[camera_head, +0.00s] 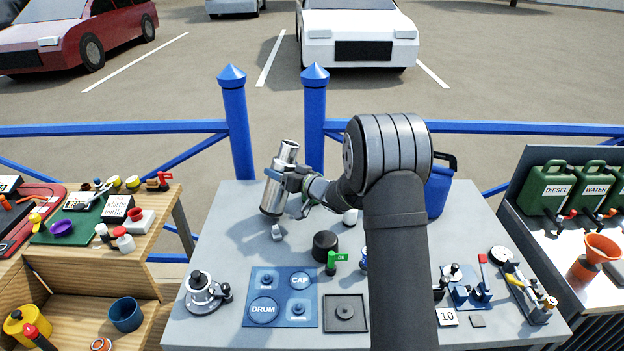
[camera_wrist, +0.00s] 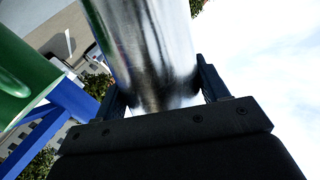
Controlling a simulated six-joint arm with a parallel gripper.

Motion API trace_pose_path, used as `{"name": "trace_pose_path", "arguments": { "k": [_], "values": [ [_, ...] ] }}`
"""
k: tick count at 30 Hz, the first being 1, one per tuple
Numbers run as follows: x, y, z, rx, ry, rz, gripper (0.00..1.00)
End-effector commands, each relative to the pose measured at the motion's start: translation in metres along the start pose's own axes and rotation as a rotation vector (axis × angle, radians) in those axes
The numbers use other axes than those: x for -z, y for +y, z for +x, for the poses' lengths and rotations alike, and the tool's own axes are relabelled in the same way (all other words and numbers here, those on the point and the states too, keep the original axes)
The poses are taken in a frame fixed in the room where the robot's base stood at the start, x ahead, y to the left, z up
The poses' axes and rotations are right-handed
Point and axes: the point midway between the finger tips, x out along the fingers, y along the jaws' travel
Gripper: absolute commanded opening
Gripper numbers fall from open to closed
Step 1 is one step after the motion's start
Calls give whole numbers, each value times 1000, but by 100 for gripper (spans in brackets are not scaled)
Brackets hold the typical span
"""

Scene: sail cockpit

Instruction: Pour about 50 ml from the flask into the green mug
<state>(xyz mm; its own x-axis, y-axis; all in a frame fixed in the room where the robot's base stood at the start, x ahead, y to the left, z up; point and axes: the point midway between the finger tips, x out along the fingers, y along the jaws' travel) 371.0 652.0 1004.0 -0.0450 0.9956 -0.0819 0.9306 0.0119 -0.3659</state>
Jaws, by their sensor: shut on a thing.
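My gripper (camera_head: 294,182) is shut around the silver flask (camera_head: 281,172), holding it off the grey table near its far edge. The flask leans, its narrower end up and to the right. In the wrist view the flask's shiny side (camera_wrist: 150,50) fills the space between the two dark fingers (camera_wrist: 160,95). A green rounded thing (camera_wrist: 22,75) shows at the left of the wrist view, cut off by the frame; I cannot tell if it is the green mug. I do not make out a green mug in the head view. The flask's contents cannot be seen.
A small grey piece (camera_head: 278,233) lies below the flask. A black round knob (camera_head: 325,244) and a green switch (camera_head: 331,262) stand nearby. A blue container (camera_head: 438,190) is partly behind my arm. A blue rail (camera_head: 160,128) runs behind the table.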

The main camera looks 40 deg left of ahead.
Motion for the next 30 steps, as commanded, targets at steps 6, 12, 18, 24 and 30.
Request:
{"name": "trace_pose_path", "arguments": {
  "k": [6,12,18,24,30],
  "values": [
    [-3,8,-1,22,26,158,30],
    [-6,13,-1,43,46,283,30],
    [-3,8,-1,62,66,411,30],
    [-16,7,2,81,84,539,30],
    [-17,4,2,101,105,664,30]
  ]
}}
